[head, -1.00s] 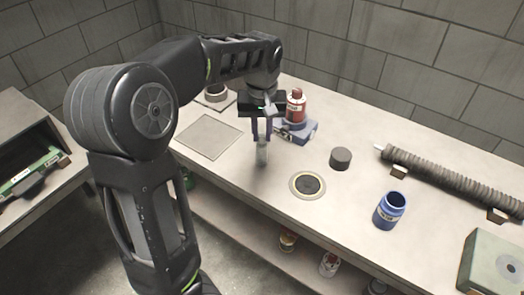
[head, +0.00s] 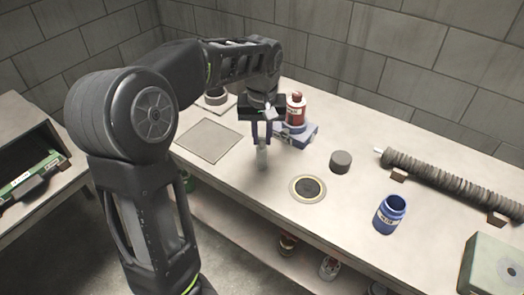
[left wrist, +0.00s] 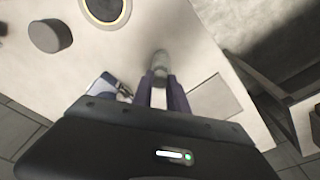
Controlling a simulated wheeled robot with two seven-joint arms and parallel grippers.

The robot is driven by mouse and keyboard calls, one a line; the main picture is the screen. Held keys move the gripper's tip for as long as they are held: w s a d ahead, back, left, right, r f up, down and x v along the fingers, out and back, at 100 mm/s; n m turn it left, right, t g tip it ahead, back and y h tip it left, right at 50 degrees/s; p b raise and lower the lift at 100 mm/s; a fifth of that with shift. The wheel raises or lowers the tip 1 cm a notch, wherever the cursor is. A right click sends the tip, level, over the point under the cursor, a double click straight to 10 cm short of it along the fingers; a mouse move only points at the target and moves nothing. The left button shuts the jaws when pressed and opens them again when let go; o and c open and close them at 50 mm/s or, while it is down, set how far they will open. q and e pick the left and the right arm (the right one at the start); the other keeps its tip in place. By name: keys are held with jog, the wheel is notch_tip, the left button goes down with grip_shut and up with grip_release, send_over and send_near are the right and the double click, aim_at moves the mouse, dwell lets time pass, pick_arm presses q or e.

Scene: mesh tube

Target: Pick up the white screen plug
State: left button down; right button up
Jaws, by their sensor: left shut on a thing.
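My left gripper (head: 262,136) points down over the bench, left of the round black-centred disc. It is shut on a pale plug-like piece, which appears to be the white screen plug (head: 262,158). The left wrist view shows the piece's white part (left wrist: 158,98) between my left fingers (left wrist: 160,95), with a greyer rounded end (left wrist: 161,61) past the tips. The fingers hide part of it. In the head view I cannot tell whether its lower end touches the bench. My right gripper is not in view.
The bench (head: 340,205) holds a black-centred disc (head: 308,189), a dark grey cylinder (head: 341,161), a blue jar (head: 390,214), a ribbed tube (head: 450,184) on blocks and a green-grey box (head: 495,268). A red bottle (head: 295,109) stands behind my gripper. A flat grey mat (head: 209,140) lies left.

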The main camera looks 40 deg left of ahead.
pick_arm(q)
notch_tip(320, 180, up, 10)
dwell(0.6)
jog(key=shift+p, duration=0.3)
